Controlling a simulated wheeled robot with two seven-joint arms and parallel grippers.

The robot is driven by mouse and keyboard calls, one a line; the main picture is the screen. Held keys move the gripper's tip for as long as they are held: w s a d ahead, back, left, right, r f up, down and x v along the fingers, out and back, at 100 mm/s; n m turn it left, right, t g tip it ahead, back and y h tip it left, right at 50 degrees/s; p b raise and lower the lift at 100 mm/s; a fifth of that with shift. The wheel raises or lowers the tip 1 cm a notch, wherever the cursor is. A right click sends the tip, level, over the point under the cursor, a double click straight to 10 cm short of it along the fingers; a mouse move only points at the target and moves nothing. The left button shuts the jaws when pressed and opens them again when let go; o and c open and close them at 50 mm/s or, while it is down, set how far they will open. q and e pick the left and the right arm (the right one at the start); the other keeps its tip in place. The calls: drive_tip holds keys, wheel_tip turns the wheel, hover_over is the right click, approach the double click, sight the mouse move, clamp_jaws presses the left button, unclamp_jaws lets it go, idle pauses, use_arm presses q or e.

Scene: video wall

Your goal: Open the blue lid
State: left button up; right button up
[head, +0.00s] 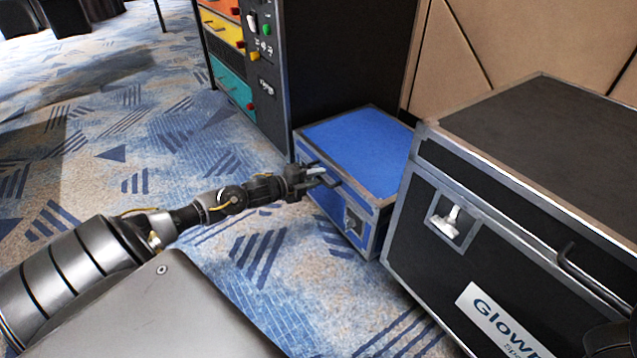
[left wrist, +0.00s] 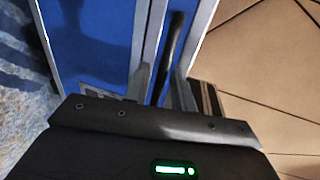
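The blue case stands on the carpet in the head view, its blue lid (head: 362,146) closed, with metal edges and a latch (head: 353,222) on the front. My left gripper (head: 322,177) is at the upper front of this case, by the lid's edge. In the left wrist view, a black bar handle (left wrist: 172,45) on the blue strip runs between the two grey fingers of the left gripper (left wrist: 163,82). The fingers look apart, with a small gap beside the bar; firm contact does not show. My right gripper does not show clearly in either view.
A large black case (head: 480,240) stands close on the right, with a white latch and a black handle bar. A dark cabinet with coloured drawers (head: 235,85) is behind on the left. A beige panelled wall (head: 500,40) is at the back. The patterned carpet (head: 110,130) at left is largely clear.

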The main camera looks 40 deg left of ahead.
use_arm(q)
drive_tip(key=shift+w+d+f, duration=0.1)
drive_tip(key=shift+w+d, duration=0.05)
drive_tip(key=shift+w, duration=0.35)
clamp_jaws()
